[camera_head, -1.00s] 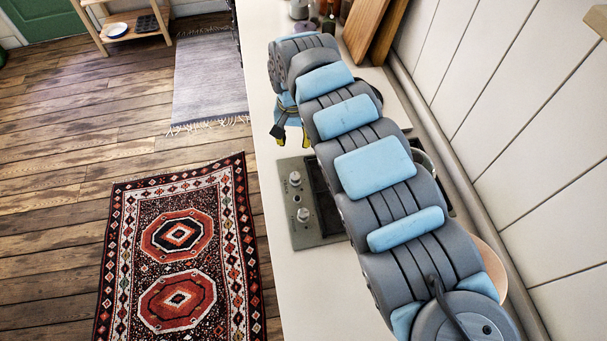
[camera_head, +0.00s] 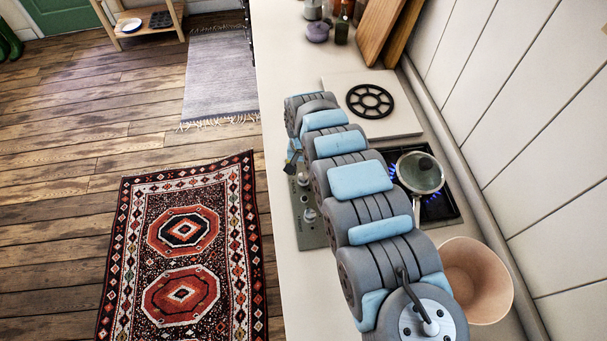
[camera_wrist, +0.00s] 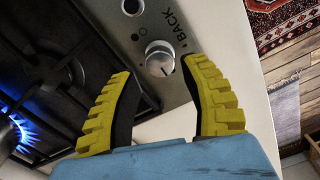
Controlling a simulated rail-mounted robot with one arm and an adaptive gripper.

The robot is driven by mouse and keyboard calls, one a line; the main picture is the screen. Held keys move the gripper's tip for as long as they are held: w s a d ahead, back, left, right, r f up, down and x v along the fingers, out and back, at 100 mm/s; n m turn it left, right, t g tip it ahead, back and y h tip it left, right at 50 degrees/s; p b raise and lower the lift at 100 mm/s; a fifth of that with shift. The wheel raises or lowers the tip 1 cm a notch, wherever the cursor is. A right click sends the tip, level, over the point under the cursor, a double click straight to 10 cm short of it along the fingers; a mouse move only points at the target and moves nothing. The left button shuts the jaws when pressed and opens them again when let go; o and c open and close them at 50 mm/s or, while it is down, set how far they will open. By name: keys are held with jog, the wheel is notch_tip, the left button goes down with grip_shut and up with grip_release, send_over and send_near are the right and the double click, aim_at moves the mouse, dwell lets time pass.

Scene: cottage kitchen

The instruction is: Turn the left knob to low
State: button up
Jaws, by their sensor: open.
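The stove's control panel (camera_head: 315,232) carries two pale knobs, a far knob (camera_head: 303,179) and a near knob (camera_head: 309,214). In the wrist view, a silver round knob (camera_wrist: 160,58) beside the printed word BACK lies just beyond my fingertips. In the head view, my gripper (camera_head: 293,160) is at the panel's far end, near the far knob, and partly hidden by my arm. Contact with a knob cannot be told.
A pinkish bowl (camera_head: 476,280) stands nearer on the counter. A board with a black trivet (camera_head: 370,101) lies beyond the stove. The counter's floor-side strip is clear.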

aim_at(303, 176)
jog(key=shift+f, duration=1.55)
grip_shut()
